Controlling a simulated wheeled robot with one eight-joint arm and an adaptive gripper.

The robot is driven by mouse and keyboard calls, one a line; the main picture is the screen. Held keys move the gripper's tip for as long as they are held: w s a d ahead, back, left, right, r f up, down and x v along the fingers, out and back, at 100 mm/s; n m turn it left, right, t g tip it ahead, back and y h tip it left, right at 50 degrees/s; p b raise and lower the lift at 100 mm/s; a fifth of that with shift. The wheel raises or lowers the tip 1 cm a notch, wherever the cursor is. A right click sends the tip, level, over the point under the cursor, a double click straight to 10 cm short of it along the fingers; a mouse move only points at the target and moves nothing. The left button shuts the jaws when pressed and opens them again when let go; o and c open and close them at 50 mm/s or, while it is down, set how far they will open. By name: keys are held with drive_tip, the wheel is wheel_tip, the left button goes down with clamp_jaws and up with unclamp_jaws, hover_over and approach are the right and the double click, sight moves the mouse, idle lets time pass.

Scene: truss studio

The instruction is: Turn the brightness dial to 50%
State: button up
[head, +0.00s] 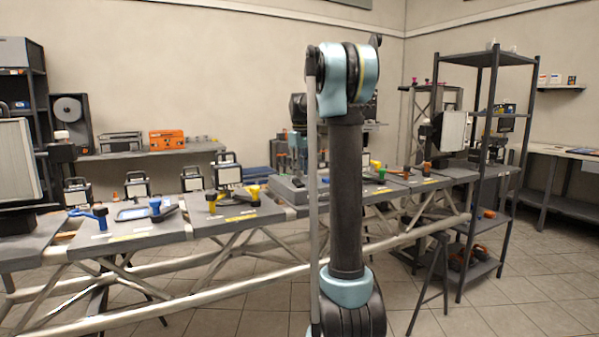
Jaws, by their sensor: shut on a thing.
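I cannot make out the brightness dial with any certainty. A lit-panel type lamp (15,165) with a pale face stands at the left edge, and a dark part with a small white knob (61,135) is beside it. A similar pale panel lamp (453,131) stands at the back right, near the shelf rack. Whether either carries the dial, and any percent marking, is too small to tell. My arm rises through the middle of the view and bends at the top. My gripper does not show; the arm hides what lies behind it.
A long row of grey benches on metal trusses (110,245) crosses the view, holding blue-handled (88,214) and yellow-handled tools (252,193). An open shelf rack (467,180) stands at right. An orange box (166,140) sits on a rear shelf. Tiled floor (540,290) is clear at lower right.

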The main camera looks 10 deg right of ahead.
drive_tip(key=o, duration=1.1)
wheel_tip(320, 180, up, 12)
drive_tip(key=shift+w, duration=0.1)
drive_tip(key=s+f+m, duration=0.1)
drive_tip(key=s+f, duration=0.3)
drive_tip(key=s, duration=0.4)
drive_tip(key=s+f+m+t, duration=0.1)
drive_tip(key=s+f, duration=0.3)
drive_tip(key=s, duration=0.4)
drive_tip(key=s+f+m, duration=0.1)
drive_tip(key=s+f, duration=0.3)
drive_tip(key=s, duration=0.4)
drive_tip(key=s+f+m, duration=0.1)
drive_tip(key=s+f, duration=0.5)
drive_tip(key=f, duration=0.1)
drive_tip(key=s+f+m, duration=0.1)
drive_tip(key=s+f, duration=0.6)
drive_tip(key=f, duration=0.1)
drive_tip(key=s+f+m+t, duration=0.1)
drive_tip(key=s+f, duration=0.6)
drive_tip(key=f, duration=0.1)
drive_tip(key=shift+s+f, duration=0.15)
